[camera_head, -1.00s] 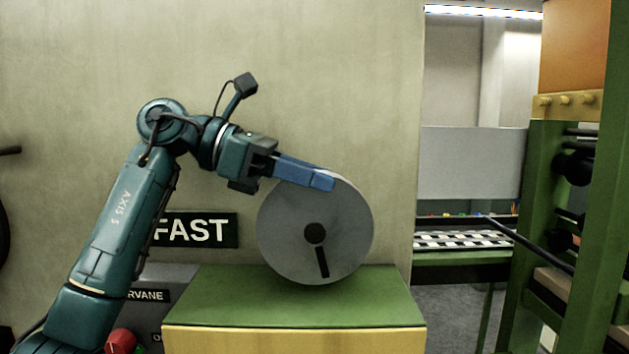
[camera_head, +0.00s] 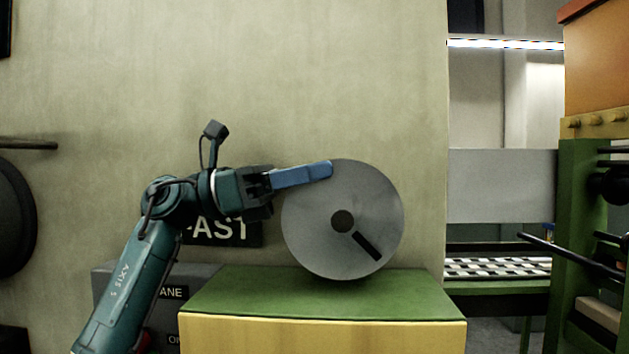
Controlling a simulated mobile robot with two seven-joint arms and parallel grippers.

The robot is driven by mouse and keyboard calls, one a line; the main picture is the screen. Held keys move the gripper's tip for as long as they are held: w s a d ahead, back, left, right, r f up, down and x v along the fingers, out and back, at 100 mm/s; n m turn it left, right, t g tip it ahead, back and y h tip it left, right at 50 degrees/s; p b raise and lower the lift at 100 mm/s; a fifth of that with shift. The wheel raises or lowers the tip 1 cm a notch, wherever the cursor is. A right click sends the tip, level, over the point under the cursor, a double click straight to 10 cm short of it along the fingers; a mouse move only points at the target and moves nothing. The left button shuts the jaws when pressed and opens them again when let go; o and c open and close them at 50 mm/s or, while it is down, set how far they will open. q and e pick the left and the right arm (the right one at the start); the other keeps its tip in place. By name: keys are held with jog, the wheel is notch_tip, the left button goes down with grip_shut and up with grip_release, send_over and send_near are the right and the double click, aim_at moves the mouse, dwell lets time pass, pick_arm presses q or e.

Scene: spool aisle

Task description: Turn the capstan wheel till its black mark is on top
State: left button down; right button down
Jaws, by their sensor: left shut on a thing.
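The capstan wheel (camera_head: 310,235) is a grey disc with a dark hub (camera_head: 342,221), standing upright above a green-topped yellow cabinet (camera_head: 300,292). Its black mark (camera_head: 367,246) is a short bar running from near the hub to the lower right. My left gripper (camera_head: 318,171), with blue fingers, reaches in from the left and is shut on the wheel's rim at the upper left to top. The fingers hide that part of the rim. My right gripper is not in view.
A grey box with a label (camera_head: 205,270) stands left of the cabinet. A dark sign (camera_head: 222,232) is on the wall behind my arm. A green rack (camera_head: 580,230) stands at the right. The wall above the wheel is clear.

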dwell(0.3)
pick_arm(q)
jog(key=c, duration=1.1)
grip_release()
jog(key=shift+a, duration=0.1)
jog(key=b+v, duration=0.1)
jog(key=v, duration=1.2)
jog(key=shift+f, duration=0.1)
